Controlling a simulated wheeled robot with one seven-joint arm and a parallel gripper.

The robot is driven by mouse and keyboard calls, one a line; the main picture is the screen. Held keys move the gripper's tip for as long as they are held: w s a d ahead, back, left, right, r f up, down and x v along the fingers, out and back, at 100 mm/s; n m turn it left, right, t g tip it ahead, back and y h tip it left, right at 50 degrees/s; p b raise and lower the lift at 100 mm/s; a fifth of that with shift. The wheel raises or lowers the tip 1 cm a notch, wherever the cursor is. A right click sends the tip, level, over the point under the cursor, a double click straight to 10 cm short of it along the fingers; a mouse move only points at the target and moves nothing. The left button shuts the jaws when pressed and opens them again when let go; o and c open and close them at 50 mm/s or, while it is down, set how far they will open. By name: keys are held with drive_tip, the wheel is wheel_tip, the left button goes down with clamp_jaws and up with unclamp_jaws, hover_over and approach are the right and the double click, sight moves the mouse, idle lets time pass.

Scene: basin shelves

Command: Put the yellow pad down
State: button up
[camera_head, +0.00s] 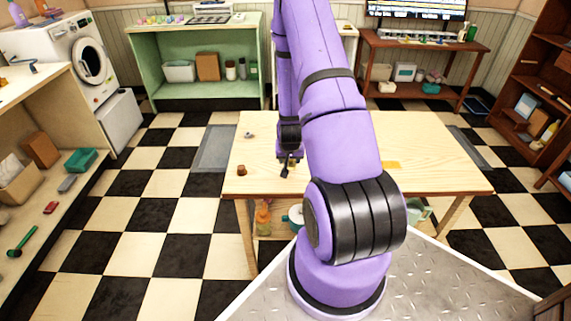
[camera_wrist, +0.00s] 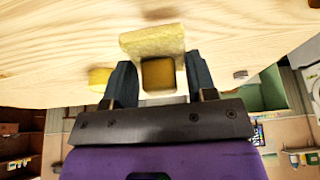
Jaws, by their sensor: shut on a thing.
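The yellow pad (camera_wrist: 152,41) is pale and rough-faced, and sits between the fingers of my gripper (camera_wrist: 160,68) in the wrist view. A darker yellow block-shaped part (camera_wrist: 158,75) shows between the fingers, just below the pale face; I cannot tell whether it belongs to the pad. In the head view my gripper (camera_head: 287,168) is over the left part of the wooden table (camera_head: 440,150). The held pad is not clear there. I cannot tell whether it touches the tabletop.
A small brown object (camera_head: 241,170) and a small grey one (camera_head: 249,135) are on the table's left side. A flat yellow patch (camera_head: 390,165) lies right of my arm. The table's right side looks clear. A green shelf unit (camera_head: 195,60) stands behind.

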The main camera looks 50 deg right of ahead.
drive_tip(key=shift+w, duration=0.45)
drive_tip(key=shift+w+a+f, duration=0.1)
drive_tip(key=shift+w+a, duration=0.05)
drive_tip(key=shift+w, duration=0.35)
drive_tip(key=shift+s+f, duration=0.1)
drive_tip(key=shift+f, duration=1.65)
drive_tip(key=shift+f, duration=0.15)
drive_tip(key=o, duration=1.1)
